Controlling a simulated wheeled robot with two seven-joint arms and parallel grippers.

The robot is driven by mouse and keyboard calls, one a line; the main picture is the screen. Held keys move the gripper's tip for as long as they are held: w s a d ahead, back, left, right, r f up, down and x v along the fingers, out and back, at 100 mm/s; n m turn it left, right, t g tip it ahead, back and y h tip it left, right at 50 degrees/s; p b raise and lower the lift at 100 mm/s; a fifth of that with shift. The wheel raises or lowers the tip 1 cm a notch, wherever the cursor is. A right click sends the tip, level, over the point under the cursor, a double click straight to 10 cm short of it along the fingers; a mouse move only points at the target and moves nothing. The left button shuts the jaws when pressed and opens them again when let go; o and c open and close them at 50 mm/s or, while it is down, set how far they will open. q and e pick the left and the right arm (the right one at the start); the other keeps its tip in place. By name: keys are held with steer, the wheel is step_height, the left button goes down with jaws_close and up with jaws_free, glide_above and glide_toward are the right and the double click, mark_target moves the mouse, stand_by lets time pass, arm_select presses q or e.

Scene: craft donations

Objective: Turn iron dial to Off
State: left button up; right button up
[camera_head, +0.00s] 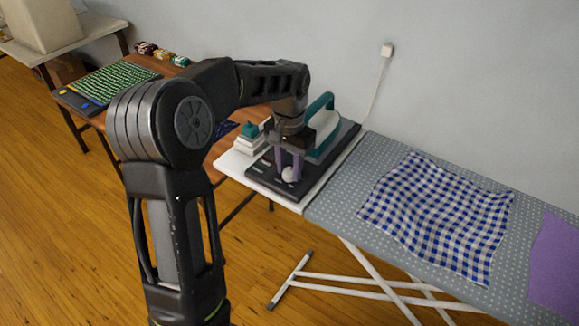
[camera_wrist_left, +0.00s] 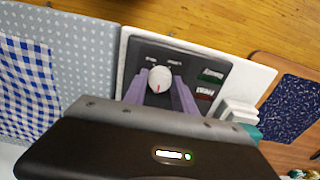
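The iron dial (camera_head: 290,174) is a round white knob on the dark panel (camera_head: 262,177) of the iron's station; it also shows in the wrist view (camera_wrist_left: 159,78). My right gripper is out of view.
White boxes with a teal item (camera_head: 249,140) stand left of the station. A blue checked cloth (camera_head: 440,215) and a purple cloth (camera_head: 556,262) lie on the dotted ironing board (camera_head: 336,205). A cord runs to the wall socket (camera_head: 387,50).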

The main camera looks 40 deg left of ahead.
mark_target(289, 171)
arm_select(q)
steer(key=o, duration=0.4)
steer(key=shift+o, duration=0.2)
step_height(289, 171, up, 8)
steer(key=shift+f, duration=0.1)
stand_by(0.8)
